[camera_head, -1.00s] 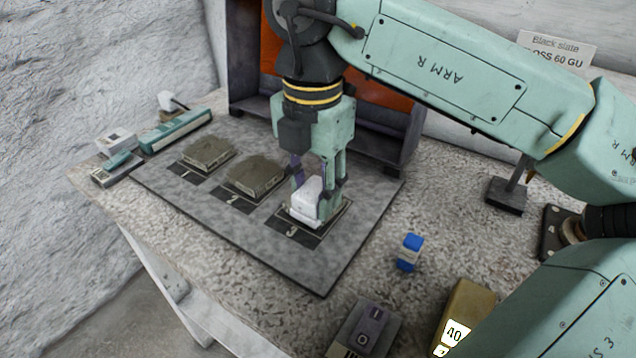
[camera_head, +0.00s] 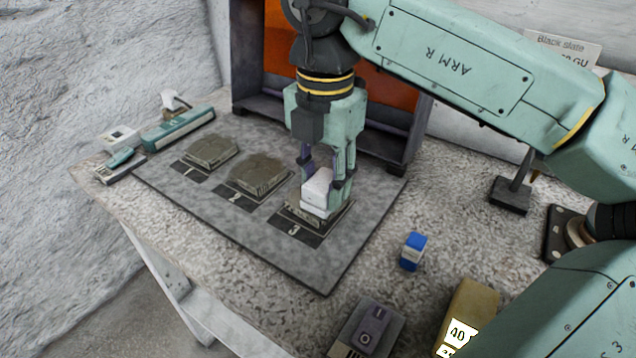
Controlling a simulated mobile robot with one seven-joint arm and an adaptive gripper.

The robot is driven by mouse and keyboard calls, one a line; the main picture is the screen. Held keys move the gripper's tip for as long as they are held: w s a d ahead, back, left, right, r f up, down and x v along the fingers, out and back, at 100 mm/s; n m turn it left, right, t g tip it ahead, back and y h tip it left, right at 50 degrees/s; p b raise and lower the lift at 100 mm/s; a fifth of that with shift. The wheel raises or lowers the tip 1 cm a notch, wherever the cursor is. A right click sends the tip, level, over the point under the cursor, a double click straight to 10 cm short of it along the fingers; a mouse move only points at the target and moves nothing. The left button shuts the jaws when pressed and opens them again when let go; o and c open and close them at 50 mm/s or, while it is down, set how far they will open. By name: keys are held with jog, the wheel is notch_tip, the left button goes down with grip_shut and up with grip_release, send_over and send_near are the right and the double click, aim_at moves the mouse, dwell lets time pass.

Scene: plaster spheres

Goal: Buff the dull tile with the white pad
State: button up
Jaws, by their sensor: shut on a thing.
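My gripper (camera_head: 325,184) is shut on the white pad (camera_head: 316,190), a white block held flat at the tile on position 3. The pad covers most of that tile (camera_head: 334,222); only its edges show, so I cannot judge its surface. Pad and tile look to be touching. Two other tiles, grey-brown and rough-looking, sit at position 1 (camera_head: 211,151) and position 2 (camera_head: 259,174). A sign at the back right (camera_head: 562,50) reads "Black slate" and a gloss of 60 GU, partly hidden by my arm.
The tiles lie on a grey board (camera_head: 290,262). A blue and white block (camera_head: 412,251), a switch box (camera_head: 367,330) and an olive block marked 40 (camera_head: 468,310) stand at the front right. A teal bar-shaped device (camera_head: 178,130) lies at the left. An orange-backed rack (camera_head: 262,98) stands behind.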

jog(key=shift+s+a+b, duration=0.15)
jog(key=shift+s+a, duration=0.35)
jog(key=shift+s, duration=0.2)
jog(key=shift+s+a+b, duration=0.15)
jog(key=shift+s+a, duration=0.3)
jog(key=shift+s, duration=0.25)
jog(key=shift+w+r, duration=0.1)
jog(key=shift+w+d+r+p, duration=0.55)
jog(key=shift+w+r+p, duration=0.05)
jog(key=shift+w+r, duration=0.1)
jog(key=shift+f+b, duration=0.7)
jog(key=shift+f, duration=0.1)
